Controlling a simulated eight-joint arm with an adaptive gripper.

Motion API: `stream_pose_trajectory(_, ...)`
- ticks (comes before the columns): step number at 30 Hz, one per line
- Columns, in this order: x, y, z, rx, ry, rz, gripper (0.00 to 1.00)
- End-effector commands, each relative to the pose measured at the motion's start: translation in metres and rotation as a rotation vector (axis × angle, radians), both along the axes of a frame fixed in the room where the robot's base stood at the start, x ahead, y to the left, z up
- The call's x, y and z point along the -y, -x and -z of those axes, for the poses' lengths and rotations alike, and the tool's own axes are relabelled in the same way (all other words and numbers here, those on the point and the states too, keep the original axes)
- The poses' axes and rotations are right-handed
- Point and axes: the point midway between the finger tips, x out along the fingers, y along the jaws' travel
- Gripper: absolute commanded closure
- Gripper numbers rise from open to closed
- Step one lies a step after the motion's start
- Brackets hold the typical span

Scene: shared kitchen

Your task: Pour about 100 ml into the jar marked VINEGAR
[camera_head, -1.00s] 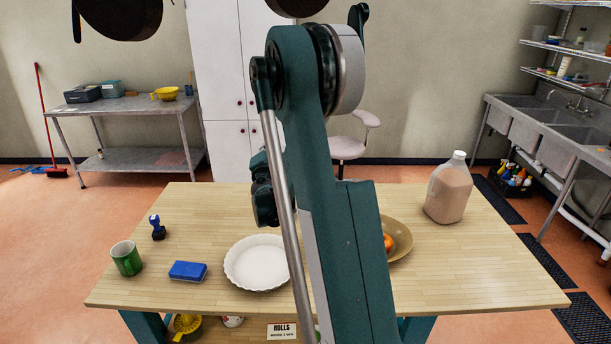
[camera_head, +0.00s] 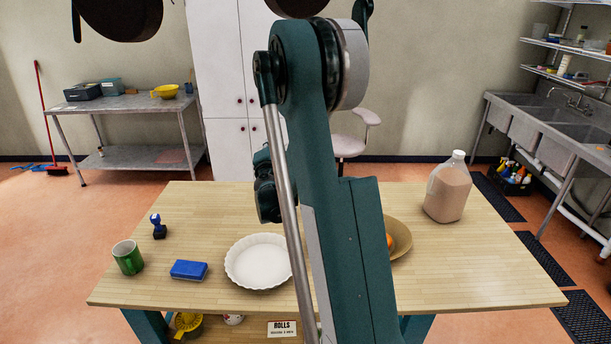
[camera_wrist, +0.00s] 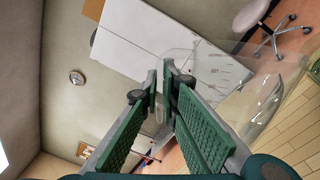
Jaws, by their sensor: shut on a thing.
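In the wrist view my gripper (camera_wrist: 161,88) is shut on a clear, see-through vessel (camera_wrist: 225,72) with dark measuring marks on its wall. The vessel extends right from the green fingers. Its outline is faint, and I cannot tell whether it holds liquid. In the head view my arm stands across the middle of the table and hides my gripper and the vessel. No jar with a readable VINEGAR label shows in either view; one may be hidden behind my arm.
On the wooden table (camera_head: 205,216) are a green mug (camera_head: 128,258), a blue box (camera_head: 189,270), a dark blue stamp-like thing (camera_head: 158,227), a white fluted dish (camera_head: 258,262), a tan bowl (camera_head: 400,238) partly behind my arm, and a brown-filled jug (camera_head: 447,190). The right front is clear.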

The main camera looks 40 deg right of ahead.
Motion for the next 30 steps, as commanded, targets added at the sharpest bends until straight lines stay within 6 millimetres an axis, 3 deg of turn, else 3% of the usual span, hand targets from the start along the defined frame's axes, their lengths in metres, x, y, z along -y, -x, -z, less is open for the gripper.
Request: stream_pose_trajectory(30, 0.0086, 0.0079, -0.0109, 0.059, -0.068, 0.001, 1.0)
